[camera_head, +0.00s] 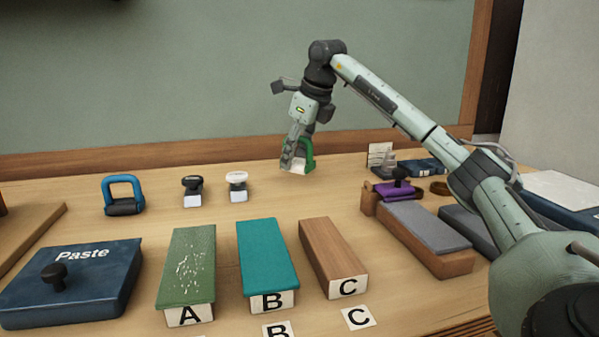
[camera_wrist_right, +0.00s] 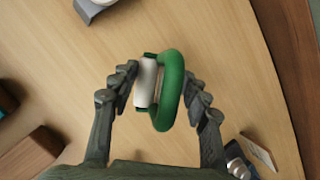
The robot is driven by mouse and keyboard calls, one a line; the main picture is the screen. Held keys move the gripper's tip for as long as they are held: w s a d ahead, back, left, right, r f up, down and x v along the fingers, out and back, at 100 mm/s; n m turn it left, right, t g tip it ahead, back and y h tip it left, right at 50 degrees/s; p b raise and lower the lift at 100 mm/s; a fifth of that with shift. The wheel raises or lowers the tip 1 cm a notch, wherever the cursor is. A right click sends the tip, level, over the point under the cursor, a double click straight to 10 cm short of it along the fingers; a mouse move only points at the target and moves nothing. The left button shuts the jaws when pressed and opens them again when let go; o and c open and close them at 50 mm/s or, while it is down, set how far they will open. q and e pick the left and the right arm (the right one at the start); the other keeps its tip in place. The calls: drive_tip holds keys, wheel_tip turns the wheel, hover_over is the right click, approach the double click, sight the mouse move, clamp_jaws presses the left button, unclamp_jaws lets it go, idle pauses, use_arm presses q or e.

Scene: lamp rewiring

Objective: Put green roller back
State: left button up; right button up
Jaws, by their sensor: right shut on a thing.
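The green roller (camera_head: 309,150) has a green loop handle and a white roller part. It is at my right gripper (camera_head: 298,158), near the back middle of the table, below the wooden board edge. In the right wrist view the green roller (camera_wrist_right: 173,88) lies between the two fingers of my right gripper (camera_wrist_right: 160,90), which is shut on it. The fingers cover part of it in the head view. I cannot tell whether its white part touches the table. My left gripper is not in view.
A blue-handled roller (camera_head: 124,194), a black stamp (camera_head: 192,190) and a white stamp (camera_head: 237,186) stand to the left. Blocks A (camera_head: 190,262), B (camera_head: 266,257) and C (camera_head: 332,252) lie in front. A purple item (camera_head: 393,190) and grey-topped block (camera_head: 423,228) are right.

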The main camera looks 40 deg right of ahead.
sight(299, 172)
drive_tip(key=shift+w+d+f, duration=0.1)
drive_tip(key=shift+d+f, duration=0.35)
drive_tip(key=shift+d, duration=0.25)
drive_tip(key=shift+f, duration=0.3)
wheel_tip(299, 172, down, 3)
drive_tip(key=shift+f, duration=0.3)
drive_tip(key=o, duration=1.2)
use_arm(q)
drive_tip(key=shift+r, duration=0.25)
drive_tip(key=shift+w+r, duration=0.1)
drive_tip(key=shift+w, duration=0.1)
use_arm(e)
drive_tip(key=shift+r, duration=0.2)
